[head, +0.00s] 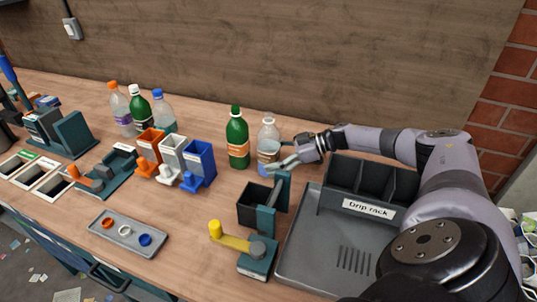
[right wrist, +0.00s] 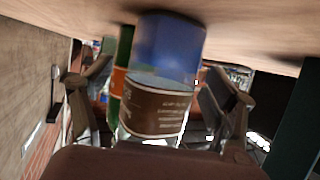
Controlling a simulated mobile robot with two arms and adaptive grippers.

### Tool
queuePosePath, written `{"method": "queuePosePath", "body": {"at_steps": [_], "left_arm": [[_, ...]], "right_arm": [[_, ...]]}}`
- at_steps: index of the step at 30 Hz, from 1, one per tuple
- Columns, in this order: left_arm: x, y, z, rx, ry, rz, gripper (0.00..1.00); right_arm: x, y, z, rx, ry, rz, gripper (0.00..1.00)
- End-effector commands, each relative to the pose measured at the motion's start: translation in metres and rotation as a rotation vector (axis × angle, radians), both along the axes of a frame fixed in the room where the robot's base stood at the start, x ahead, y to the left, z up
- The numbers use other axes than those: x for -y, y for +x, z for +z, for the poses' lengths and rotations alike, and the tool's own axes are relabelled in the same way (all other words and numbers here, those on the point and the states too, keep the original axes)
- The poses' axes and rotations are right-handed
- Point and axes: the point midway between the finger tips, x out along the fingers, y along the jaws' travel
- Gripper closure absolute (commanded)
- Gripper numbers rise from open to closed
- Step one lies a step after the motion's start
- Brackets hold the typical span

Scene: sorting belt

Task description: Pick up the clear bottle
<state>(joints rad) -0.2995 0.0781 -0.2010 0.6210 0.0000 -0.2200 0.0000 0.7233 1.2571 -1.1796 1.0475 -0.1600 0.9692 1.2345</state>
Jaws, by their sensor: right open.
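A clear bottle (head: 268,133) with a pale cap stands upright on the wooden table, right of a green bottle (head: 237,138). My right gripper (head: 280,155) is at its right side, at lower-body height, and is open. In the right wrist view, the picture is upside down; the clear bottle (right wrist: 155,105) with a brown label and bluish lower part lies between the two spread fingers (right wrist: 150,100). Contact with the fingers cannot be made out. The green bottle (right wrist: 122,60) shows partly behind it. My left gripper is not in view.
The drip rack (head: 340,212) stands right of the bottle, under my right arm. A dark box (head: 254,203) and a yellow-handled device (head: 257,262) are in front. Orange, white and blue bins (head: 200,158) and several bottles (head: 140,108) stand left. The wall is close behind.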

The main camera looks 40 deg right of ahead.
Motion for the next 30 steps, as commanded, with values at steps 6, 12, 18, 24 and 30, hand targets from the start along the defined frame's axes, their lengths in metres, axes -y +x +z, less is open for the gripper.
{"method": "queuePosePath", "body": {"at_steps": [6,12,18,24,30], "left_arm": [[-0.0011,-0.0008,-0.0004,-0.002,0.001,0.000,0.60],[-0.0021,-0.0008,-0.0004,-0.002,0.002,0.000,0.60],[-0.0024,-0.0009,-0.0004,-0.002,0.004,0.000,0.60],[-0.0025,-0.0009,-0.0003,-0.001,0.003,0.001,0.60],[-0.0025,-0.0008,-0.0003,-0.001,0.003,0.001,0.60]], "right_arm": [[0.0002,-0.0003,-0.0001,0.000,0.000,0.000,0.29],[0.0002,-0.0004,0.0001,0.000,0.000,0.001,0.42],[0.0002,-0.0005,0.0001,0.000,0.000,0.001,0.56],[0.0002,-0.0005,0.0001,0.000,0.000,0.001,0.69],[0.0003,-0.0002,0.0007,0.001,0.001,0.000,0.76]]}}
